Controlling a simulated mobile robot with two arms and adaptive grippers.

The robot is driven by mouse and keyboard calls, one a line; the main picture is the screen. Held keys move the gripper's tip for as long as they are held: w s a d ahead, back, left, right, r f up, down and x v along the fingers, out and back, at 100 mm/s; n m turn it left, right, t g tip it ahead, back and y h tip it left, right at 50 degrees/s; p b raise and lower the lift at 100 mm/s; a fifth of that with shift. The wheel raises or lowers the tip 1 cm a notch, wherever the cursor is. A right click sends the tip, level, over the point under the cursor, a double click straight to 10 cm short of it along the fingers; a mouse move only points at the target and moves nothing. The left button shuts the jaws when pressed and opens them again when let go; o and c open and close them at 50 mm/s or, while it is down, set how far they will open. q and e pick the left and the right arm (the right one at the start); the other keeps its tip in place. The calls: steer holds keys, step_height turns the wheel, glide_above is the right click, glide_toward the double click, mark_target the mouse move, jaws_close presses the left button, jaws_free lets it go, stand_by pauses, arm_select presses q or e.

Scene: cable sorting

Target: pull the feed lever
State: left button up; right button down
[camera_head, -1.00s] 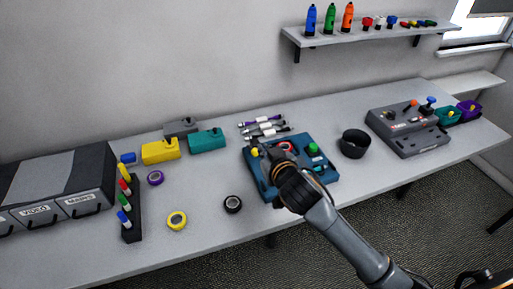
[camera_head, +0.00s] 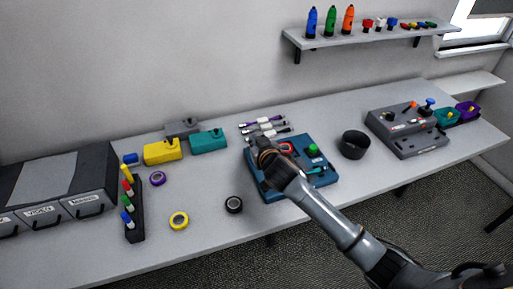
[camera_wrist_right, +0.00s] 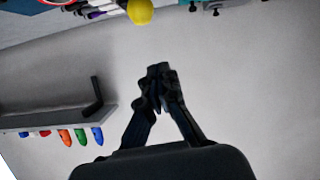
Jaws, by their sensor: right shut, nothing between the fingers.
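The blue device (camera_head: 275,188) stands mid-table, with a green knob (camera_head: 313,148) and a red ring (camera_head: 286,147) on top. A yellow ball knob (camera_wrist_right: 139,12) shows at the top edge of the right wrist view; in the head view its place at the device's back left is hidden behind my right gripper. I cannot tell for certain that this knob is the feed lever's. My right gripper (camera_head: 263,147) is over the device's left part. In the wrist view its fingers (camera_wrist_right: 160,88) are together and empty, apart from the yellow ball. My left gripper is not in view.
A black cup (camera_head: 354,145) and a grey control box (camera_head: 410,142) stand to the right. Cables (camera_head: 265,128) lie behind the device. A black tape roll (camera_head: 233,204) lies to its left. A wall shelf (camera_head: 370,36) holds bottles.

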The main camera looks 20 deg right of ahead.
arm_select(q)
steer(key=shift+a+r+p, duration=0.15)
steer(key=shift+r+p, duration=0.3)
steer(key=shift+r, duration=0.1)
arm_select(e)
steer(key=f, duration=0.4)
steer(key=shift+d+f, duration=0.1)
steer(key=shift+d, duration=0.1)
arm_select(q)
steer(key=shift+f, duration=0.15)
arm_select(e)
steer(key=shift+d+f, duration=0.1)
